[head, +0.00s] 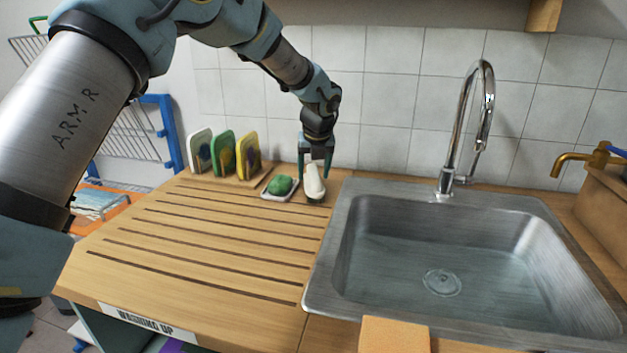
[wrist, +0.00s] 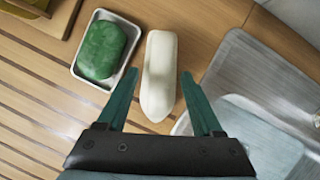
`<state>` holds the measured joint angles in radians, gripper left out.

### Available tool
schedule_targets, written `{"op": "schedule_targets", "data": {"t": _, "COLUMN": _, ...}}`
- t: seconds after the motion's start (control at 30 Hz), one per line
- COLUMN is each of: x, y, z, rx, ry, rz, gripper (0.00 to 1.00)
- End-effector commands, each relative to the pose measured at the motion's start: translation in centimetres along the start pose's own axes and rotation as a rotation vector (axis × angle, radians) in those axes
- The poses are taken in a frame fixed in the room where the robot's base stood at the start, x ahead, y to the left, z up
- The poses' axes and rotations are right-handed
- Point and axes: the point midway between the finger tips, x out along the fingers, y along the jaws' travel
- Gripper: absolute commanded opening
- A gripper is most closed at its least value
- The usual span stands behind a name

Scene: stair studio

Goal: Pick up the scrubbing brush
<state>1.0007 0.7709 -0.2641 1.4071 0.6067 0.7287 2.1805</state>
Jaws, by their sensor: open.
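The scrubbing brush appears to be the long cream-white object (head: 314,183) on the wooden counter between the soap dish and the sink; its bristles are hidden. It also shows in the wrist view (wrist: 159,75), where its near end lies between my fingers. My gripper (head: 315,172) is open and points down at the brush. In the wrist view the two green fingers of my gripper (wrist: 160,95) stand on either side of it, with a visible gap at the right finger. I cannot tell whether either finger touches it.
Green soap (head: 279,185) sits in a small metal dish (head: 267,195) close to the left of the brush. The steel sink (head: 325,240) with a tall faucet (head: 447,175) is to the right. Several colored boards (head: 222,155) stand behind left. The slatted drainboard (head: 200,240) is clear.

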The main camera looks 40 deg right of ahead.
Motion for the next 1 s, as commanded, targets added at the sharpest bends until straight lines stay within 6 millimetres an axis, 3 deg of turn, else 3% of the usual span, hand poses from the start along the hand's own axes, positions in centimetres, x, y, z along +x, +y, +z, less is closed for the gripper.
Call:
{"op": "schedule_targets", "data": {"t": 0.33, "x": 0.87, "y": 0.0, "z": 0.01, "rx": 0.0, "ry": -0.001, "rz": -0.001, "gripper": 0.66}}
{"op": "schedule_targets", "data": {"t": 0.9, "x": 0.82, "y": 0.01, "z": 0.03, "rx": -0.001, "ry": -0.001, "rz": -0.001, "gripper": 0.02}}
{"op": "schedule_targets", "data": {"t": 1.0, "x": 0.79, "y": 0.0, "z": 0.06, "rx": -0.001, "ry": -0.002, "rz": -0.001, "gripper": 0.0}}
